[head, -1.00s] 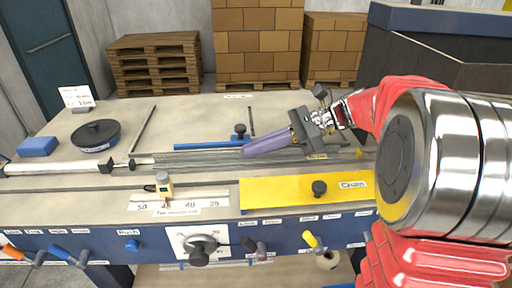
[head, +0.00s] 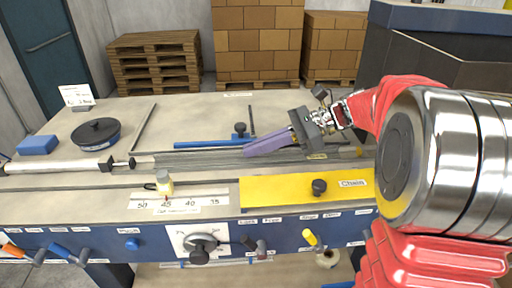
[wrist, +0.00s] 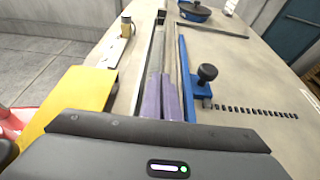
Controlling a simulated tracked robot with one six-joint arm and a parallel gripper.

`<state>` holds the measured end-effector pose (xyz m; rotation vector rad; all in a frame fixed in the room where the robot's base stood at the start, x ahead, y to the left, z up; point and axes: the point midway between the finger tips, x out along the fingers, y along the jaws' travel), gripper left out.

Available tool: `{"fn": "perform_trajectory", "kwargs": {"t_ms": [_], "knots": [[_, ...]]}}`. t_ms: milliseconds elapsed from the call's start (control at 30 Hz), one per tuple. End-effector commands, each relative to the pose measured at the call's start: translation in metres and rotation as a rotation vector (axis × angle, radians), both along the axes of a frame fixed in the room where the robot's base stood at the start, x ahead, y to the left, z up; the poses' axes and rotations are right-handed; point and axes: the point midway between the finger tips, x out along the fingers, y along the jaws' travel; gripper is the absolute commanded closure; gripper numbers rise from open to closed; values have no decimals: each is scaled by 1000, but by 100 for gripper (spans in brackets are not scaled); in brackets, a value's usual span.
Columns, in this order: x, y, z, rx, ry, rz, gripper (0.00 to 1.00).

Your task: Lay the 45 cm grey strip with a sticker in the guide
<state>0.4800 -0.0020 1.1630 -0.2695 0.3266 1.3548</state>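My gripper (head: 247,152) has purple fingers and is low over the right part of the guide (head: 200,160), pointing left along it. Long thin grey strips lie along the guide, but I cannot tell the 45 cm one apart. In the wrist view the fingers (wrist: 164,92) lie close side by side, with a grey length (wrist: 158,50) running on beyond their tips. Whether they are closed on a strip is not clear. No sticker can be made out.
A yellow plate (head: 280,192) with a black knob lies in front of the gripper. A blue bar (head: 205,144) with a black knob lies behind the guide. A white cylinder (head: 75,166) is at the guide's left end. A round dark-lidded blue container (head: 97,135) and a blue block (head: 38,145) stand at back left.

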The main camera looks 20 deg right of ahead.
Motion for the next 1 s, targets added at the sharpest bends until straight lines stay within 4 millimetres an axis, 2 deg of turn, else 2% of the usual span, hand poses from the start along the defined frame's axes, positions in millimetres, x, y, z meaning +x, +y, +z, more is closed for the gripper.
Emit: {"fn": "perform_trajectory", "kwargs": {"t_ms": [367, 400, 667, 1000], "knots": [[0, 0, -4, -3, 6, 0, 100], [0, 0, -4, -3, 7, 0, 95], [0, -1, -5, -5, 7, -2, 77], [1, -1, -3, -4, 6, -3, 76]]}}
